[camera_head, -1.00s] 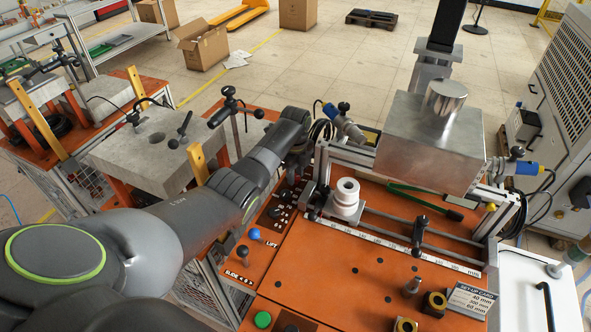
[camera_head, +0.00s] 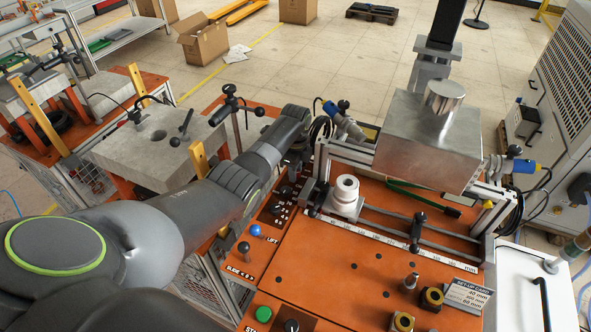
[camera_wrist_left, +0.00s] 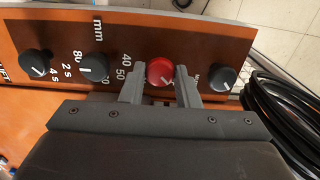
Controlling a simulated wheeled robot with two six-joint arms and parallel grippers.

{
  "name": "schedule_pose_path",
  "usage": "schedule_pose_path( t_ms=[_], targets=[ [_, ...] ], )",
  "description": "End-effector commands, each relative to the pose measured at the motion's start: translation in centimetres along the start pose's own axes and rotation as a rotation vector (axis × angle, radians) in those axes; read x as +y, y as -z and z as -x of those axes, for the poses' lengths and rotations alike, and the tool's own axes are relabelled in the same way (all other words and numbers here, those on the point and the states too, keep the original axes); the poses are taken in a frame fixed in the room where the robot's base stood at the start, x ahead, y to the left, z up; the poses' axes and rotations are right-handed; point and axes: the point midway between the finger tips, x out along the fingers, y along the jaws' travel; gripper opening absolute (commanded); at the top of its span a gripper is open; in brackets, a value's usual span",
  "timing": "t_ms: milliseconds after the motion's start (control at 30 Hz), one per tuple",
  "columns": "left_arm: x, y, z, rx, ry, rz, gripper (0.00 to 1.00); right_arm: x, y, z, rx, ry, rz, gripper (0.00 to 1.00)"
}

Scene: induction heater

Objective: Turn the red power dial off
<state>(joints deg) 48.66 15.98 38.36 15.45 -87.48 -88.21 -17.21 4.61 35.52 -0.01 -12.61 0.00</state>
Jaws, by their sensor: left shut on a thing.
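The red power dial (camera_wrist_left: 160,71) is a round red knob on the orange control panel (camera_wrist_left: 197,22) in the left wrist view. My left gripper (camera_wrist_left: 161,82) is shut on it, with one grey finger on each side of the knob. A black knob (camera_wrist_left: 222,78) is just right of the right finger. More black knobs (camera_wrist_left: 93,67) sit to the left. In the head view my left arm reaches to the panel at the bench's left edge, and the wrist hides the red dial there. My right gripper is not in view.
Blue and dark lever knobs (camera_head: 255,230) and a green button (camera_head: 264,313) are on the panel near my forearm. A white ring-shaped part (camera_head: 346,194) stands on the bench, left of a metal block (camera_head: 430,140). Black cables (camera_wrist_left: 285,110) hang right of the panel.

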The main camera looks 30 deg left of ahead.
Motion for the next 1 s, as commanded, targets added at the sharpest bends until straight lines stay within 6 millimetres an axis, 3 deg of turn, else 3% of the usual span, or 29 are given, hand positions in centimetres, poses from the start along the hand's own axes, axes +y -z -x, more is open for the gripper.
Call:
schedule_pose_path(
  t_ms=[33,167,567,767,1000],
  targets=[
    [-0.2,-0.1,0.2,-0.002,0.005,0.001,0.33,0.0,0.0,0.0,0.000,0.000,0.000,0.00],
    [-0.1,-0.1,0.2,-0.001,0.004,0.000,0.49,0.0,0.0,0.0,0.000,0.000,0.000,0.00],
    [-0.1,0.0,0.6,0.000,0.002,-0.001,0.50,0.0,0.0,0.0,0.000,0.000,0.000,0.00],
    [-0.1,-0.1,3.2,-0.001,0.006,-0.001,0.50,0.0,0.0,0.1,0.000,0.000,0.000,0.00],
    [-0.2,-0.1,8.6,-0.001,0.009,-0.001,0.50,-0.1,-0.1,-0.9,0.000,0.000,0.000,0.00]
  ],
)
